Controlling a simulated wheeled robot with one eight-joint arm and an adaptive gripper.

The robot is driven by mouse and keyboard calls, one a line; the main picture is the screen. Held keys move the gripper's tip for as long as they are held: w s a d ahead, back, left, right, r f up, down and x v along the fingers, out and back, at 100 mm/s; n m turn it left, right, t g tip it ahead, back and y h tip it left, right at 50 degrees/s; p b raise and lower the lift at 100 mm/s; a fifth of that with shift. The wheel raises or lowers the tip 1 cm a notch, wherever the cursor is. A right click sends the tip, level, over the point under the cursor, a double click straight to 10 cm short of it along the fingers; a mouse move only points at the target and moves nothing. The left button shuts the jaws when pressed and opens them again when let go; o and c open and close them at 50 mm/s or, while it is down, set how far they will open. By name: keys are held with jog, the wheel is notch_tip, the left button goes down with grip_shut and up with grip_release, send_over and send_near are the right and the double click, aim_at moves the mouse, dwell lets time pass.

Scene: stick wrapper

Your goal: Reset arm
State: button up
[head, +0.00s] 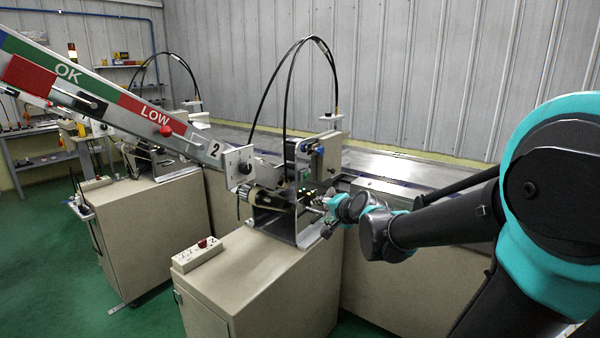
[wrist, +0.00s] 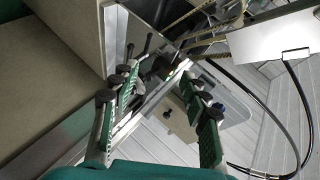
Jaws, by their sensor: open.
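My gripper (wrist: 160,105) shows in the wrist view with its two green-padded fingers spread well apart and nothing between them. In the head view my teal and black arm reaches in from the right, and its end is beside the metal wrapper head (head: 290,205) on the beige cabinet (head: 265,285). The fingers are small and hard to make out there. In the wrist view, machine parts and a metal rail show beyond the open fingers. I cannot tell whether the fingers touch the machine.
A sloped chute (head: 130,105) marked OK and LOW runs down to the machine. A socket box with a red button (head: 197,255) sits on the cabinet. Black cables (head: 290,85) arch above. A long metal table (head: 400,170) lies behind. Green floor (head: 45,260) is open at the left.

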jog(key=s+d+f+n+g+h, duration=0.2)
jog(key=s+d+f, duration=0.4)
jog(key=s+f, duration=0.3)
jog(key=s+d+f+n+g+h, duration=0.3)
jog(key=s+d+f+n+g, duration=0.2)
jog(key=s+f, duration=0.5)
jog(key=s+d+n, duration=0.1)
jog(key=s+n, duration=0.1)
jog(key=s, duration=0.2)
jog(key=shift+f, duration=0.15)
